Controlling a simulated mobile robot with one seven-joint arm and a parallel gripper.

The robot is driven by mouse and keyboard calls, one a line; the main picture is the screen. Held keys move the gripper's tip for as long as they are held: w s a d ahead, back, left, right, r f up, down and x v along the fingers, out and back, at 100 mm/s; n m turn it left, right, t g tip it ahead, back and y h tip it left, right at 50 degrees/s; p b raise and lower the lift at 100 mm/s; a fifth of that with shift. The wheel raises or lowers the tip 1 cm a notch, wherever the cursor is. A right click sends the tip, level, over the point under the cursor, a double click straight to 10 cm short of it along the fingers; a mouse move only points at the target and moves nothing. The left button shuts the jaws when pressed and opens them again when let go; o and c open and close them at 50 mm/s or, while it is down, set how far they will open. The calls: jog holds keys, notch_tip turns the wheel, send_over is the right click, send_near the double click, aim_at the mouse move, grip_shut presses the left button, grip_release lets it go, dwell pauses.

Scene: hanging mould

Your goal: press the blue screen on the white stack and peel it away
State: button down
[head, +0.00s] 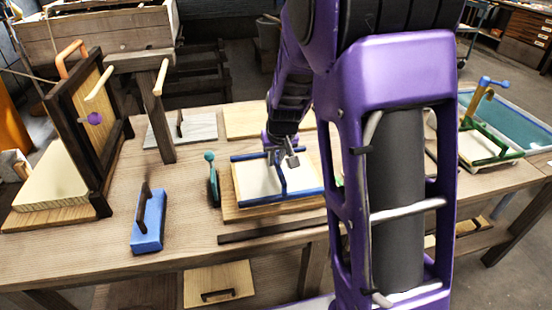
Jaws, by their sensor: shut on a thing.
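The blue screen (301,193) is a blue frame with a bar across its middle. It lies about flat over a pale white stack (254,182) on a wooden board (240,214) at the middle of the bench. My gripper (281,163) is at the far side of the frame, shut on the blue screen near its middle bar. The fingertips are small in this view, and my arm hides what lies to the right. I cannot tell whether the screen touches the stack all round.
A blue block with a dark handle (148,222) and a green upright tool (212,180) stand to the left. A dark upright frame (80,135) stands at far left. A green-framed tray (488,150) is at right. Bare bench (185,205) lies between the block and board.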

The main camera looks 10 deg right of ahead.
jog(key=shift+s, duration=0.15)
jog(key=shift+r+p, duration=1)
jog(key=shift+r, duration=0.15)
jog(key=shift+r, duration=0.1)
notch_tip(320, 180, up, 7)
jog(key=p, duration=0.5)
dwell(0.4)
